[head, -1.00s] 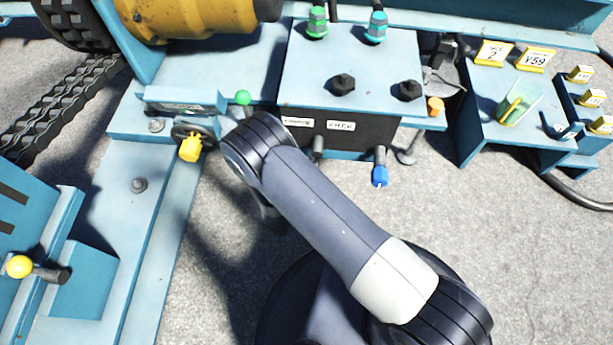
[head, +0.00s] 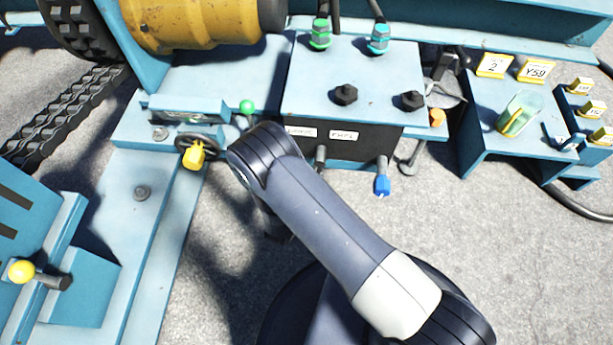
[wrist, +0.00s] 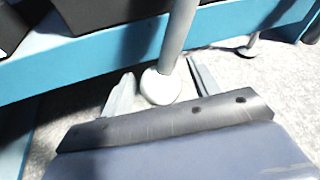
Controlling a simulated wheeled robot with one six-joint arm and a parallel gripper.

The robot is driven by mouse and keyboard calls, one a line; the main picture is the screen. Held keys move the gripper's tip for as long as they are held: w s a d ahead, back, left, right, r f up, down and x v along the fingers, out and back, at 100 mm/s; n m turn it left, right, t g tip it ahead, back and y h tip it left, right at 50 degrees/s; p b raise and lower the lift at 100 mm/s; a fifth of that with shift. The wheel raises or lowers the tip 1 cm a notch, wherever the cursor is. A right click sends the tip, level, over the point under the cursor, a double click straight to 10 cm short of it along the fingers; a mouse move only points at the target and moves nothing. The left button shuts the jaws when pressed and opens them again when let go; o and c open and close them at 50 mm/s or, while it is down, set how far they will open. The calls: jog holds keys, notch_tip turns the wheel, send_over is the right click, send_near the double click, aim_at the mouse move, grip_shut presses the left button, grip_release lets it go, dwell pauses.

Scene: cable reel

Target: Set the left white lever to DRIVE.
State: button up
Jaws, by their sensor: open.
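The white lever (wrist: 160,87) shows in the wrist view as a round white knob on a pale rod that rises to the blue frame. My gripper (wrist: 162,88) is open, with one finger on each side of the knob. I cannot tell whether either finger touches it. In the head view my arm covers both the white lever and my gripper. The black valve box (head: 365,148) carries two small white labels (head: 343,135) on its front, too small to read surely.
A blue-tipped lever (head: 382,185) hangs to the right under the box. A green-knobbed lever (head: 247,107) and a yellow-handled wheel (head: 195,155) are to the left. The orange knob (head: 437,118) is further right. Open grey ground lies below the box at the right.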

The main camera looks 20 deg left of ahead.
jog(key=p+v, duration=0.3)
jog(key=v, duration=0.7)
jog(key=shift+s, duration=0.35)
jog(key=shift+r, duration=0.1)
